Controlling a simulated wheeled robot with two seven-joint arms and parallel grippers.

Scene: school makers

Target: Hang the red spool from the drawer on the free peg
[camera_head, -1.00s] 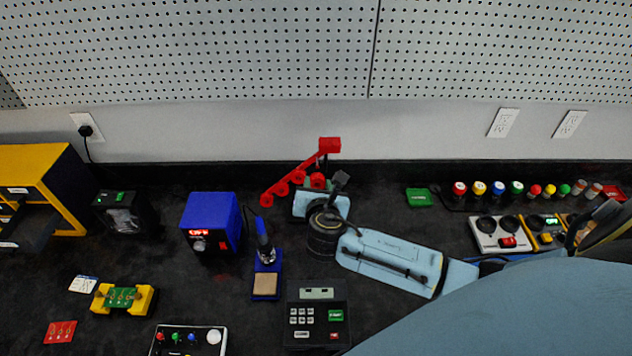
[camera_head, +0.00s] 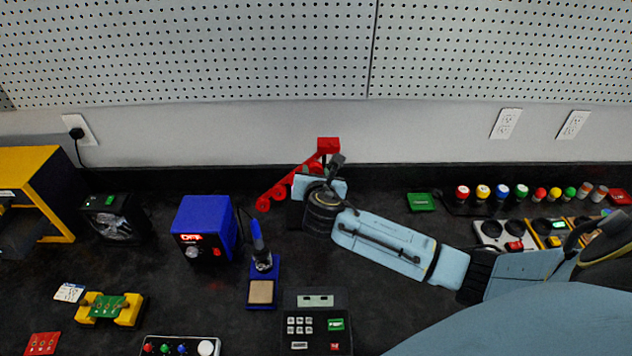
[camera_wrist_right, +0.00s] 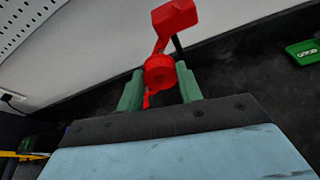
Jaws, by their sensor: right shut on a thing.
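A red rack (camera_head: 328,145) with a slanted arm stands at the back by the wall; several red round pieces sit along its lower left part. My right gripper (camera_wrist_right: 160,70) is shut on the red spool (camera_wrist_right: 158,74), which sits between its green fingertips. In the head view, the spool (camera_head: 316,168) is beside the rack's slanted arm, and my gripper's body hides its lower part. I cannot tell whether it touches a peg. The yellow and black drawer cabinet (camera_head: 60,190) stands at the left, with a drawer (camera_head: 18,232) pulled out. My left gripper is not in view.
A blue soldering station (camera_head: 205,228) and its iron stand (camera_head: 262,292) are left of my right arm. A black keypad box (camera_head: 317,322) is in front. A green box (camera_head: 420,202) and coloured bottles (camera_head: 490,192) are at the right. The pegboard wall rises behind.

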